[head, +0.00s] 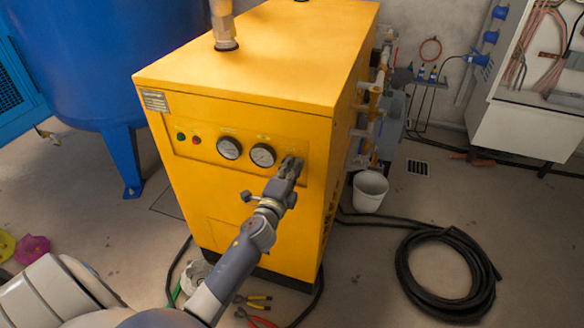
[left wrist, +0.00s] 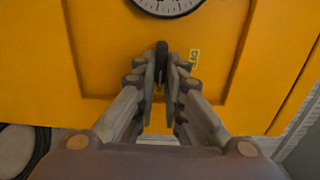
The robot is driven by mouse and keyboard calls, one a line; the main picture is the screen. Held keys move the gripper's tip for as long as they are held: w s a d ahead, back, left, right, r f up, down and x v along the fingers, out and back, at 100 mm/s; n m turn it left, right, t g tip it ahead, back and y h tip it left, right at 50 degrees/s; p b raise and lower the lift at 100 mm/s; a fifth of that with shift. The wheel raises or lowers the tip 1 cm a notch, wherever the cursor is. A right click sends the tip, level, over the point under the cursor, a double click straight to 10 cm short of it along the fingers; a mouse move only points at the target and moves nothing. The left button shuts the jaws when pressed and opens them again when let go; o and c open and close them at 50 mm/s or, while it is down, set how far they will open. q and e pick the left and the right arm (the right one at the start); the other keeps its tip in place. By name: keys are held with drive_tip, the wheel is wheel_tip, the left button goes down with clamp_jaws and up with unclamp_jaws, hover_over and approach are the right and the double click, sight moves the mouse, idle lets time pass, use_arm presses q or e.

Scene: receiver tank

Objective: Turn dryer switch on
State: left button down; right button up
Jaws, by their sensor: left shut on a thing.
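The dryer is a yellow cabinet (head: 240,115) in the middle of the head view. Its front panel carries a green and a red light and two round gauges. The fingers hide the switch in the head view. My right gripper is not in view.
A blue tank (head: 95,60) stands at the left. A white bucket (head: 369,191) and a coiled black hose (head: 410,270) lie right of the dryer. Pliers (head: 258,306) lie on the floor in front. A white cabinet (head: 525,125) is at the right.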

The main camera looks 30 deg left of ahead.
use_arm(q)
drive_tip(key=shift+f, duration=0.1)
drive_tip(key=c, duration=1.7)
unclamp_jaws()
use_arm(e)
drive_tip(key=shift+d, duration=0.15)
use_arm(q)
drive_tip(key=v, duration=1.2)
